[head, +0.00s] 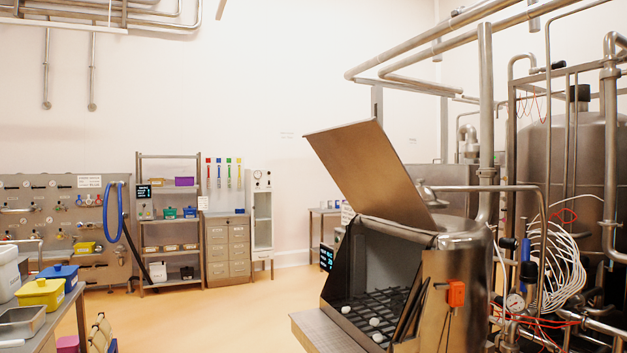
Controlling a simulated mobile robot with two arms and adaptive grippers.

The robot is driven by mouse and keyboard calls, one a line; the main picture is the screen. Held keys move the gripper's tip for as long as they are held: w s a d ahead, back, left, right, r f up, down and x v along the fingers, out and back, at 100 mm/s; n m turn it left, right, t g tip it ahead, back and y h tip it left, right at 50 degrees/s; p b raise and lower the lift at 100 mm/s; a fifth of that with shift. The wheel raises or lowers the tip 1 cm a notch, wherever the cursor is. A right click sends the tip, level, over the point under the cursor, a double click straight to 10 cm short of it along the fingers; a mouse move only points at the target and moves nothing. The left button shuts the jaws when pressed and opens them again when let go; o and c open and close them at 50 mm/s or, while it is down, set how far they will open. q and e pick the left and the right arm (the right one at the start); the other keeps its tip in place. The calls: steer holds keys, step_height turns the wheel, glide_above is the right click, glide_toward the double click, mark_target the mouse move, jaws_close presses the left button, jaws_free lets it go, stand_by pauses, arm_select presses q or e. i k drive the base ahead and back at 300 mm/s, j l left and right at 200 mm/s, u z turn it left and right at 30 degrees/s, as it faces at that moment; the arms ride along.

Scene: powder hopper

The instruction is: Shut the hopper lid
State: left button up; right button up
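The hopper (455,285) is a metal box-like vessel at the lower right of the head view, with its mouth facing left. Its lid (362,172) is a flat metal plate standing open, tilted up and leaning to the left above the mouth. Inside the mouth I see a dark grate (372,303) with several small white lumps on it. An orange box (456,293) sits on the hopper's side. Neither of my grippers shows in this view.
A metal shelf (318,330) juts out at the hopper's front left. Pipes, a large tank (560,170) and coiled white cables (556,265) crowd the right. A bench with yellow (40,295) and blue bins stands at the lower left. The middle floor (220,320) is clear.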

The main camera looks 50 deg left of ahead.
mark_target(359, 155)
steer(key=i+l+u, duration=0.1)
steer(key=u, duration=0.35)
steer(key=i+l+u, duration=0.15)
steer(key=u, duration=0.35)
steer(key=i+l+u, duration=0.2)
steer(key=u, duration=0.25)
steer(key=l+u, duration=0.25)
steer(key=u, duration=0.25)
steer(key=i, duration=0.05)
